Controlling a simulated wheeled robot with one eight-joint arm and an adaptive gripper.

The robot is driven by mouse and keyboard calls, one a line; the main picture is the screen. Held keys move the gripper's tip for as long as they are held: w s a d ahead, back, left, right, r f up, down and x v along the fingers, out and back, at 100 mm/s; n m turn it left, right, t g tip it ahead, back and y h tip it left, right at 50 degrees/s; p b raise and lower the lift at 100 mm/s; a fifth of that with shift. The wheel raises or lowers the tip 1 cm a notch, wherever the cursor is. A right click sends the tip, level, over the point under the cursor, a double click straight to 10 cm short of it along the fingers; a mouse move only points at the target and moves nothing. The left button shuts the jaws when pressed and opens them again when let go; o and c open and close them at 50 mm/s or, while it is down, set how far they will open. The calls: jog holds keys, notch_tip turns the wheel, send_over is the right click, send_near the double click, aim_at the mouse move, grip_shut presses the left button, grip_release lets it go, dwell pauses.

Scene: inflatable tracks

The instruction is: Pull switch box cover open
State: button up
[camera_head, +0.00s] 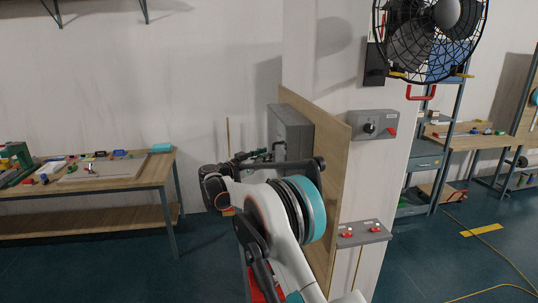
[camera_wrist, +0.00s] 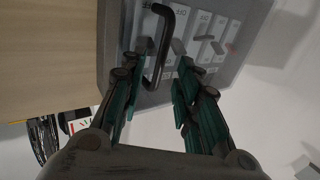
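The grey switch box (camera_head: 291,133) is mounted on the wooden panel in the head view. In the wrist view its grey see-through cover (camera_wrist: 232,50) shows rows of switches marked ON and OFF, and appears closed. A black bar handle (camera_wrist: 160,50) stands out from the cover. My gripper (camera_wrist: 157,58) is open, with one finger on each side of the handle and visible gaps between. In the head view my gripper (camera_head: 265,153) is small, in front of the box and partly hidden by my arm.
The wooden panel (camera_head: 322,145) stands beside my arm. A grey box with a knob (camera_head: 373,125) and a box with red buttons (camera_head: 363,233) are on the wall to the right. A workbench (camera_head: 100,178) stands at left; a fan (camera_head: 428,35) hangs above right.

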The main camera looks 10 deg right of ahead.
jog(key=shift+x, duration=1.15)
grip_shut()
